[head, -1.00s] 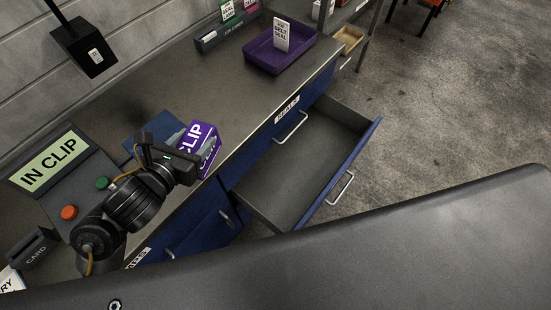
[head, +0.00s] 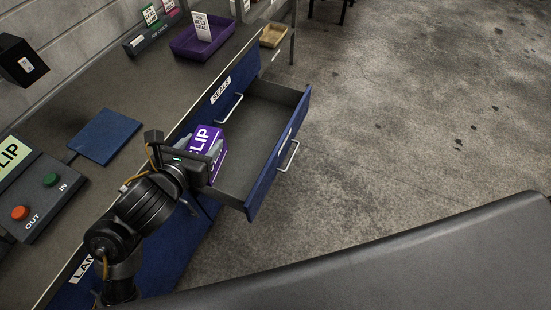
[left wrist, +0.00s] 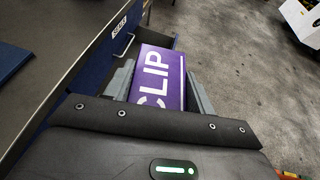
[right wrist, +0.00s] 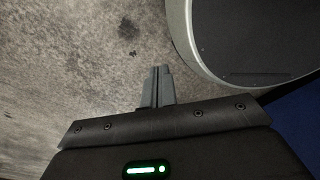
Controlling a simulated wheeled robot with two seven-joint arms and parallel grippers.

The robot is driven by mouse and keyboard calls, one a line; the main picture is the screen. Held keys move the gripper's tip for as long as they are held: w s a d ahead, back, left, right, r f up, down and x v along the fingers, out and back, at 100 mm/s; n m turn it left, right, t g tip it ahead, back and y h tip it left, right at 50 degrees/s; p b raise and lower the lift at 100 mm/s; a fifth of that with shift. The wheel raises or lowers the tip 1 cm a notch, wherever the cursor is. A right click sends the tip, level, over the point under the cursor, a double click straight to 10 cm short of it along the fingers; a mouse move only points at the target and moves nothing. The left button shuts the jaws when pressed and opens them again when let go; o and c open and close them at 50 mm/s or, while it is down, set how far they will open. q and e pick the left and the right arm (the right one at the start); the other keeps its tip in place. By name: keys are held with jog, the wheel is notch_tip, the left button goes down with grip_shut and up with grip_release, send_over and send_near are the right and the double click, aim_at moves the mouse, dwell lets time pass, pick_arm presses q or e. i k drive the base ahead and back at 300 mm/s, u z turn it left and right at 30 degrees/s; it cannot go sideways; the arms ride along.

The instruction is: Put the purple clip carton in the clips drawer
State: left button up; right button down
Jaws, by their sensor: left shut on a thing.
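The purple clip carton (head: 219,150), with white CLIP lettering, is held between the fingers of my left gripper (head: 203,150). In the left wrist view the carton (left wrist: 162,72) sits between the two grey fingers. In the head view it overlaps the near end of an open drawer (head: 262,110) with a grey inside and a blue front. The inside that shows looks empty. I cannot read a label on this drawer; a SEALS label (head: 220,90) is on the bench front behind it. My right gripper (right wrist: 157,88) is shut and empty above the floor.
On the bench are a blue pad (head: 105,137), a control box with orange and green buttons (head: 40,200), and a purple tray (head: 190,50) with a seal card. A small tan bin (head: 272,35) stands beyond. The floor right of the drawer is clear.

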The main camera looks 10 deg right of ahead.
aim_at(251, 140)
jog(key=z, duration=0.3)
jog(key=k, duration=0.7)
jog(key=z, duration=1)
jog(key=i, duration=1.45)
jog(key=u, duration=0.6)
